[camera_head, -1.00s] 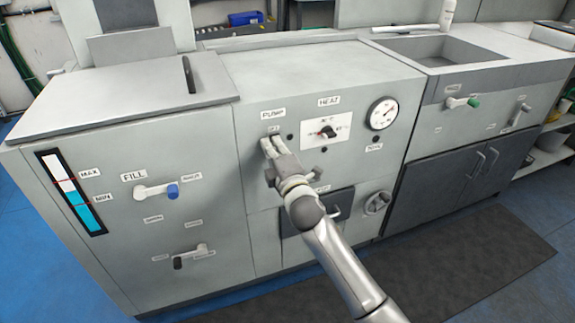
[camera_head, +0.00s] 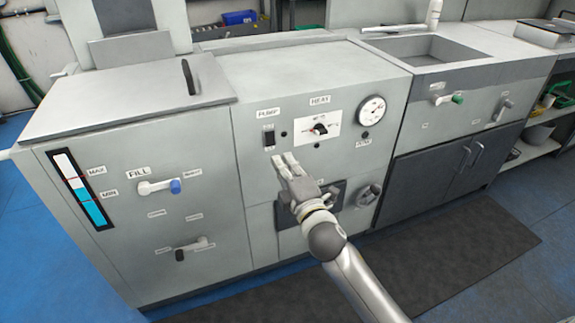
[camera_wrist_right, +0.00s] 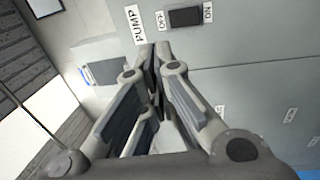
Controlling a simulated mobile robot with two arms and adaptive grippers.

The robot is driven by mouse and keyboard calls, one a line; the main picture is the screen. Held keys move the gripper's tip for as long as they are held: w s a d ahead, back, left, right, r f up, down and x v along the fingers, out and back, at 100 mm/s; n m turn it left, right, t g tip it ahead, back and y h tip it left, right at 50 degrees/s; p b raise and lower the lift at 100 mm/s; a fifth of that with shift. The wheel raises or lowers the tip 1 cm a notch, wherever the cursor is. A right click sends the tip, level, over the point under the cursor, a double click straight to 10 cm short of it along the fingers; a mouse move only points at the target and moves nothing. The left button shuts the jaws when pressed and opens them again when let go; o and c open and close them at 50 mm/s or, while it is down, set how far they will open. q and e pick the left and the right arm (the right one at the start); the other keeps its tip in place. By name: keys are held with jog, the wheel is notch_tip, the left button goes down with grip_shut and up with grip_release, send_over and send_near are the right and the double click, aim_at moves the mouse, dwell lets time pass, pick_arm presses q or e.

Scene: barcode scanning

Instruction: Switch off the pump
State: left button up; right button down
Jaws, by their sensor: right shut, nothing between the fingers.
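The pump switch (camera_head: 269,138) is a small dark rocker under the PUMP label on the grey front panel. It also shows in the right wrist view (camera_wrist_right: 186,17), with a small label at each end; one reads ON. I cannot tell which way the rocker is tipped. My right gripper (camera_head: 285,160) is shut and empty, a little below and to the right of the switch. Its fingertips also show in the right wrist view (camera_wrist_right: 161,52), apart from the switch. My left gripper is not in view.
The heat dial (camera_head: 320,130) and round gauge (camera_head: 372,110) sit right of the switch. The fill valve (camera_head: 159,187) and level gauge (camera_head: 80,190) are on the left panel. A round handwheel (camera_head: 368,195) is lower right. A sink (camera_head: 432,48) stands further right.

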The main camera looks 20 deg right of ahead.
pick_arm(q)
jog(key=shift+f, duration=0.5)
pick_arm(e)
jog(key=shift+s+r, duration=0.1)
jog(key=shift+s, duration=0.9)
jog(key=s+d+f+m+g+h, duration=0.1)
jog(key=s+f+m+g, duration=0.65)
jog(key=f, duration=0.75)
jog(key=s+d+f+m+g+h, duration=0.1)
jog(key=s+f+m+g, duration=0.35)
jog(key=s+f, duration=0.85)
jog(key=s+f+m+g+y+p, duration=0.2)
jog(key=s+f+m+g+p, duration=0.25)
jog(key=s+f+p, duration=0.9)
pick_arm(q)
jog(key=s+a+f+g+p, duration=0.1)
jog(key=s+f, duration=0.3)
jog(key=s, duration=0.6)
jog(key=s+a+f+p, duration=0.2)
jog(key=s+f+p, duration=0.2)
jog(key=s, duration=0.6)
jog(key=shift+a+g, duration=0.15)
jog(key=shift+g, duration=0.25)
pick_arm(e)
jog(key=s+d+f+g, duration=0.1)
jog(key=s, duration=0.7)
jog(key=s+f, duration=0.2)
jog(key=s, duration=0.7)
jog(key=shift+s+d+f+g+h, duration=0.3)
jog(key=shift+d+g, duration=0.05)
